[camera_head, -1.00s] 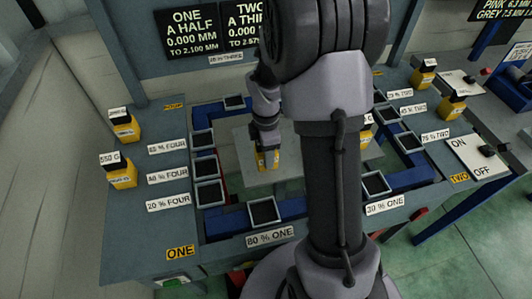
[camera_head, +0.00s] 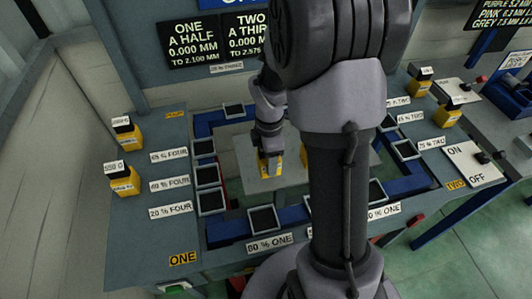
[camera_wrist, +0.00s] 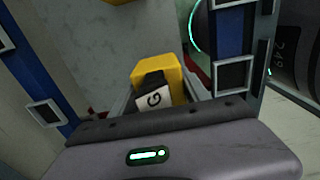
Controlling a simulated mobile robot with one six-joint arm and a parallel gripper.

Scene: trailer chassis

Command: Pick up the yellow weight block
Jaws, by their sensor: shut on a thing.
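A yellow weight block (camera_head: 270,167) with a dark top sits at the grey central plate (camera_head: 252,183). My gripper (camera_head: 268,151) reaches down from above and is shut on it. In the wrist view, the same block (camera_wrist: 160,72) is between my fingers, with its dark top and a white label reading "G" facing the camera. I cannot tell whether its base touches the plate.
Yellow weights stand at left (camera_head: 122,180) and right (camera_head: 446,115). Another yellow block (camera_head: 376,163) shows partly behind my arm. Blue rails with several square black trays (camera_head: 264,219) surround the plate. An ON/OFF switch panel (camera_head: 474,163) is at right.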

